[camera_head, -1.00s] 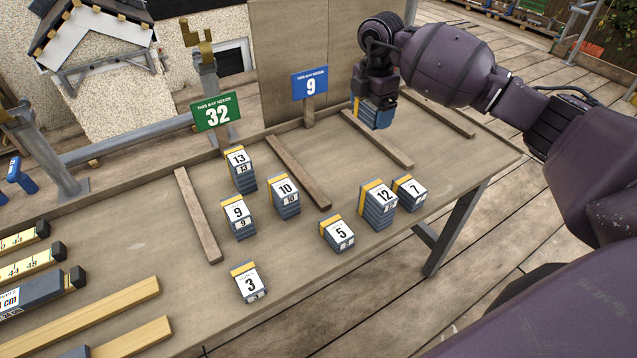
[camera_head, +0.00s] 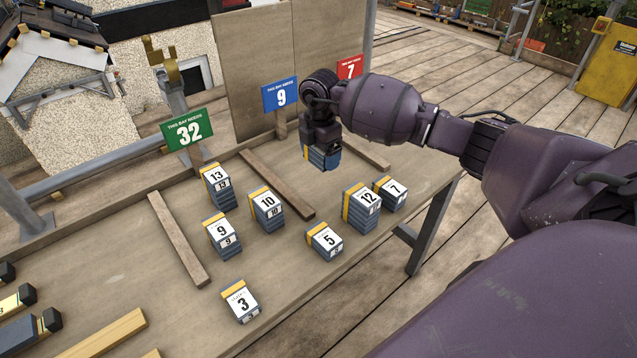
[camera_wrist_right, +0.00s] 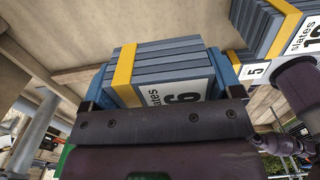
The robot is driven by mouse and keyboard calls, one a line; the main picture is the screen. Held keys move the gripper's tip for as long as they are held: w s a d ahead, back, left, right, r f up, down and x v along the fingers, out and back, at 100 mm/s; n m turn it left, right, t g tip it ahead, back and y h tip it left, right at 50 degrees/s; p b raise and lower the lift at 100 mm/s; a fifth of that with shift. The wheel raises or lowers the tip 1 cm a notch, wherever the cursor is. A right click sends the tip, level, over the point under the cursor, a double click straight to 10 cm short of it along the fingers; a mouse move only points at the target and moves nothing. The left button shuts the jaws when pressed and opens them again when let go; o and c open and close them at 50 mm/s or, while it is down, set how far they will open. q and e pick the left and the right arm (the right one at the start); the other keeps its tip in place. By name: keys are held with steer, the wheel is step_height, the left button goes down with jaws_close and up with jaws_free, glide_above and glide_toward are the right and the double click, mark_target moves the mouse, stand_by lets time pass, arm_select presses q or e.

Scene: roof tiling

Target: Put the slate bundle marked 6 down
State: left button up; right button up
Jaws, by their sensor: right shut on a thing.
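My right gripper (camera_head: 322,142) points down and is shut on the slate bundle marked 6 (camera_head: 325,159), a grey stack with a yellow band. In the right wrist view the bundle (camera_wrist_right: 165,70) sits between the fingers, its white label towards the camera. In the head view the bundle is over the bay by the blue 9 sign (camera_head: 280,95), between two wooden battens. Its underside is hidden, and I cannot tell whether it touches the table (camera_head: 115,262). My left gripper is not in view.
Bundles marked 13 (camera_head: 217,186), 10 (camera_head: 267,208), 9 (camera_head: 222,235), 5 (camera_head: 325,241), 12 (camera_head: 361,207), 7 (camera_head: 390,193) and 3 (camera_head: 241,301) stand on the table. A green 32 sign (camera_head: 187,130) and red 7 sign (camera_head: 350,67) stand behind. A batten (camera_head: 278,184) lies left of the bundle.

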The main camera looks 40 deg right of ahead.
mark_target(320, 190)
step_height(320, 190, down, 3)
steer(key=shift+f, duration=0.55)
step_height(320, 190, down, 5)
steer(key=shift+f+b, duration=0.15)
steer(key=shift+b, duration=0.6)
steer(key=shift+f, duration=0.25)
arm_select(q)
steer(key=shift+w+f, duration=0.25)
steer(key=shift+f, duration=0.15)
arm_select(e)
steer(key=shift+r, duration=0.1)
steer(key=o, duration=0.9)
steer(key=shift+f, duration=0.2)
